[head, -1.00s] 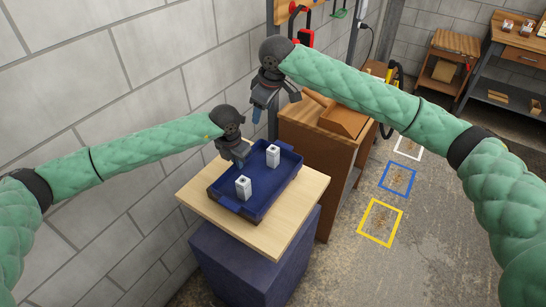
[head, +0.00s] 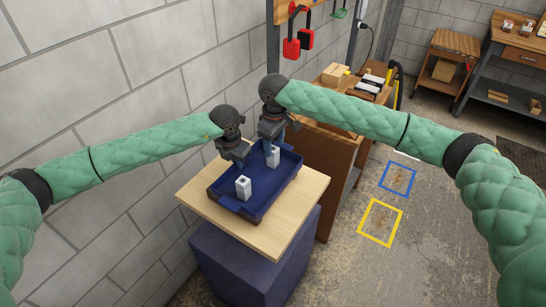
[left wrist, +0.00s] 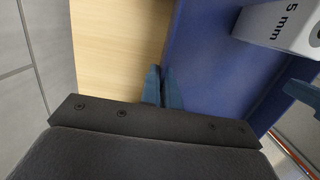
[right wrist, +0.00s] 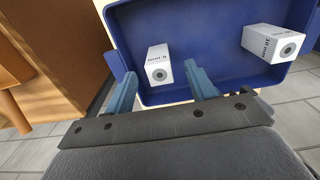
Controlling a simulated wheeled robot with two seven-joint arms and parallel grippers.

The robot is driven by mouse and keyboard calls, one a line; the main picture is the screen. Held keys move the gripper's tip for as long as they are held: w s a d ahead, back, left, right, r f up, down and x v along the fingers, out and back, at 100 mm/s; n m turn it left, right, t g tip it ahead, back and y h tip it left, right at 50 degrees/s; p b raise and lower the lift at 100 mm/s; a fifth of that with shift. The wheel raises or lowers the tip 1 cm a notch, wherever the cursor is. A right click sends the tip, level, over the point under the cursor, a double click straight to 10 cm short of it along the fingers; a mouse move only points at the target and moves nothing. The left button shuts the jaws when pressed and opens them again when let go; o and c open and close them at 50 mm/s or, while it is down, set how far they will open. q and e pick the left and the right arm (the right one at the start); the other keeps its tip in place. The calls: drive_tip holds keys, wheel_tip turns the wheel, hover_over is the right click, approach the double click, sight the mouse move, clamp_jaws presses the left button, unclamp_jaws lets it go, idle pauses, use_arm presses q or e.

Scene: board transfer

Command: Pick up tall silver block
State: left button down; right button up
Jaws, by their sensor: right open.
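Two pale silver-white blocks stand in a blue tray (head: 247,212). One block (head: 243,188) is at the tray's near end, and the other block (head: 273,158) is toward its far end, partly hidden by my right gripper. In the right wrist view, one block (right wrist: 158,66) lies beyond the gap between my right fingers and the other (right wrist: 272,43) is farther right. I cannot tell which is taller. My right gripper (head: 268,147) is open and empty above the far block. My left gripper (head: 238,158) is shut and empty over the tray's left edge; a block marked 5 mm (left wrist: 285,26) shows there.
The tray sits on a light wooden top (head: 290,215) on a dark blue pedestal. A wooden cabinet (head: 325,165) stands right behind it. A block wall is on the left. My two grippers are close together. Floor at right is open, with blue and yellow marked squares.

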sight(273, 148)
drive_tip(key=shift+w+a+f, duration=0.15)
drive_tip(key=shift+f, duration=1.15)
drive_tip(key=shift+w+a+f, duration=0.1)
drive_tip(key=shift+w+f, duration=0.05)
drive_tip(key=shift+f, duration=1.15)
drive_tip(key=shift+c, duration=0.2)
drive_tip(key=c, duration=1.1)
drive_tip(key=shift+c, duration=0.2)
wheel_tip(273, 148, up, 10)
use_arm(q)
drive_tip(key=c, duration=1.6)
unclamp_jaws()
drive_tip(key=shift+o, duration=0.2)
